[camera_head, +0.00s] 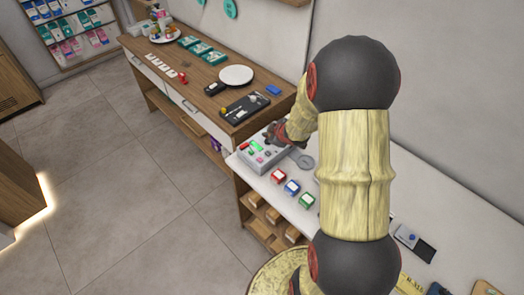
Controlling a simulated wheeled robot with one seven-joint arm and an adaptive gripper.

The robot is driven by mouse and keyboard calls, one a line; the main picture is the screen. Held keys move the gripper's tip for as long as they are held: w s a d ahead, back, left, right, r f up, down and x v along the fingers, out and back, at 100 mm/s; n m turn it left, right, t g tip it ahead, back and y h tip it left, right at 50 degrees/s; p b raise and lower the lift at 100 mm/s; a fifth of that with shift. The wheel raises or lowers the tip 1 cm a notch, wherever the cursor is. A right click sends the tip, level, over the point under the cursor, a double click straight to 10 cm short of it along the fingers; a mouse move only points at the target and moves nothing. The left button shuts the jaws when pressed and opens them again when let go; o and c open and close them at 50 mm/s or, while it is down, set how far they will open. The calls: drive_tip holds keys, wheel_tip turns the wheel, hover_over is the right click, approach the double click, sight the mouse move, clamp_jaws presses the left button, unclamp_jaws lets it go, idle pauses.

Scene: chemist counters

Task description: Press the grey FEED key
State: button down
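A light grey device (275,158) with small coloured keys and a green patch stands at the left end of the white counter. Its key labels are too small to read, and I cannot single out the grey FEED key. My gripper (275,135), dark with red parts, is just above the back right part of the device. The gripper is small in view, and I cannot tell whether its fingers are open or shut, or whether they touch the device. My arm hides part of the counter to the right.
A grey disc (302,162) lies right of the device. Red (278,176), blue (292,187) and green (306,200) boxes stand in a row in front. The wooden counter (215,75) beyond holds a black tray (245,107) and a white plate (236,75). Floor at left is clear.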

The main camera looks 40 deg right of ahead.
sight(267, 154)
drive_tip(key=shift+w+a+r+n+t, duration=0.3)
drive_tip(key=shift+w+r, duration=0.1)
drive_tip(key=shift+w, duration=0.05)
wheel_tip(267, 154, down, 9)
drive_tip(key=b, duration=0.8)
drive_tip(key=shift+r, duration=0.1)
idle(1.2)
drive_tip(key=shift+f+b, duration=0.35)
drive_tip(key=shift+f, duration=0.05)
drive_tip(key=shift+s+f+b, duration=0.1)
drive_tip(key=shift+f+b, duration=0.25)
drive_tip(key=shift+f, duration=0.1)
idle(0.5)
idle(0.4)
drive_tip(key=shift+r+p, duration=0.85)
drive_tip(key=shift+r, duration=0.05)
